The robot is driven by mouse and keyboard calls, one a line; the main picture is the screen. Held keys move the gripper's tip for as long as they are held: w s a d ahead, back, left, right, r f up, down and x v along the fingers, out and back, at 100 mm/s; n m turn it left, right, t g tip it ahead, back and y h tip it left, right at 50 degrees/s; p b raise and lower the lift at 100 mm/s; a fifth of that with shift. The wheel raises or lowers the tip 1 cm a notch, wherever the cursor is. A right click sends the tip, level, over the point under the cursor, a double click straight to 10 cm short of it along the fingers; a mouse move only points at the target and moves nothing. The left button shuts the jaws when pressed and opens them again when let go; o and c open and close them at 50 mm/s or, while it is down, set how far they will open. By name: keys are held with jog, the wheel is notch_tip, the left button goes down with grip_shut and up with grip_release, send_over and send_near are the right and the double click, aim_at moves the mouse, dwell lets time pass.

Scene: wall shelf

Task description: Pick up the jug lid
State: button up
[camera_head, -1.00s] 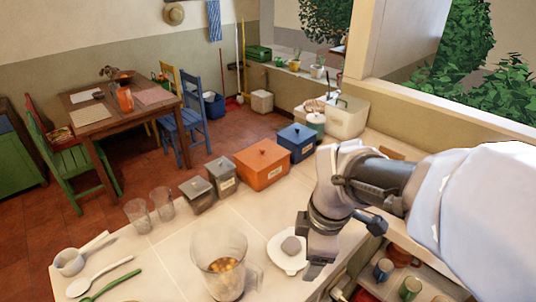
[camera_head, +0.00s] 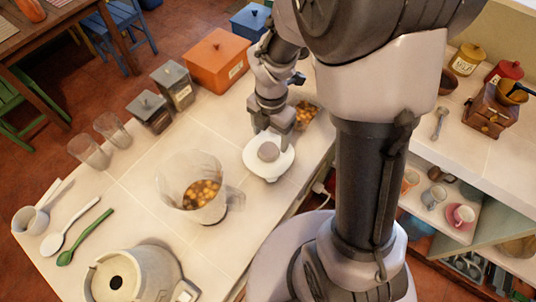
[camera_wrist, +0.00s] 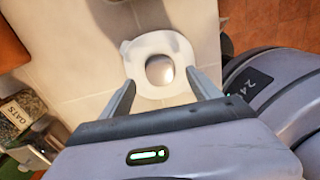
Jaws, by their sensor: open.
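The jug lid (camera_head: 284,164) is a white disc with a round grey knob (camera_head: 268,151) and lies flat on the pale counter. It also shows in the wrist view as a pale lid (camera_wrist: 143,50) with a rounded knob (camera_wrist: 160,69). My gripper (camera_head: 274,131) is just behind and above the lid in the head view. In the wrist view my gripper (camera_wrist: 160,79) is open and empty, its two fingers reaching toward the lid on either side of the knob. I cannot tell whether they touch it. The clear jug (camera_head: 195,190) stands left of the lid, holding yellow-brown pieces.
An orange box (camera_head: 214,62), a blue box (camera_head: 250,20) and grey canisters (camera_head: 173,86) line the far edge. Two glasses (camera_head: 88,152) stand left; spoons (camera_head: 76,226) lie front left. A grey appliance (camera_head: 130,280) is nearest. A container of brown pieces (camera_head: 307,115) is beside my gripper.

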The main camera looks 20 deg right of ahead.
aim_at(269, 149)
jog(key=f+b, duration=0.1)
jog(key=f, duration=0.2)
jog(key=f+b, duration=0.1)
jog(key=f, duration=0.1)
jog(key=shift+s+a+f+b, duration=0.15)
jog(key=shift+a+f+b, duration=0.05)
jog(key=shift+a+b, duration=0.15)
jog(key=shift+r, duration=0.15)
jog(key=c, duration=1.6)
